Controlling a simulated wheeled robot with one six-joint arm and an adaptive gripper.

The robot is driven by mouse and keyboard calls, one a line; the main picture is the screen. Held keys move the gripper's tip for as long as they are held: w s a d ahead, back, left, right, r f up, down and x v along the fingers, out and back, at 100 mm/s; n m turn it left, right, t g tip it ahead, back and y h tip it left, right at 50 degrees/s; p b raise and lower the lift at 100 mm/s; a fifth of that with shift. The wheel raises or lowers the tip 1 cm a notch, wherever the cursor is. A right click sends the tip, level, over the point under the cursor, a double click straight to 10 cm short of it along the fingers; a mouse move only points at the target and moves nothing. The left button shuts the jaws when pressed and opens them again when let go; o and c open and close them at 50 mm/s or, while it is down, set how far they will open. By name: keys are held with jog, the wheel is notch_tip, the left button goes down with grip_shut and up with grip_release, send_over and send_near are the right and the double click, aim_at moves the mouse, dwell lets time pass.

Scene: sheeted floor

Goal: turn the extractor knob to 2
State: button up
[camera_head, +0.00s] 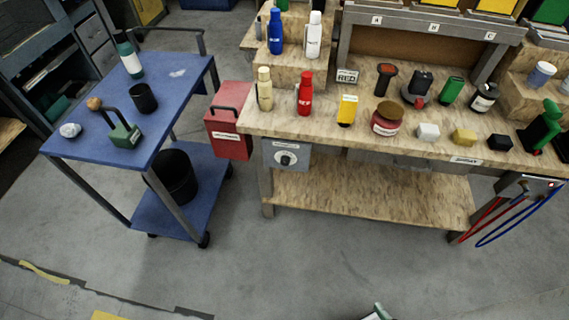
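A grey control box (270,154) hangs under the front left edge of the wooden workbench. It carries a round dark knob (287,159) on a pale dial, with a small label above it. I take this to be the extractor knob. The dial marks and the label are too small to read, so I cannot tell its setting. Nothing touches the knob. No gripper fingers show. A small pale and green piece is cut off at the bottom edge, and I cannot tell what it is.
The workbench (330,125) holds bottles, jars, blocks and tools. A red box (229,130) is just left of the control box. A blue cart (90,158) stands farther left. A lower shelf (370,197) lies beneath the bench. Hoses (515,220) hang at right. The front floor is mostly clear.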

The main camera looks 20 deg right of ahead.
jog(key=w+f+m+t, duration=0.25)
jog(key=w+f, duration=0.35)
jog(key=w, duration=0.3)
jog(key=m+g+h, duration=0.2)
jog(key=m+h, duration=0.8)
jog(key=m, duration=0.2)
send_near(285, 163)
jog(key=x, duration=0.9)
jog(key=shift+a+f, duration=0.1)
jog(key=shift+f, duration=0.05)
grip_shut()
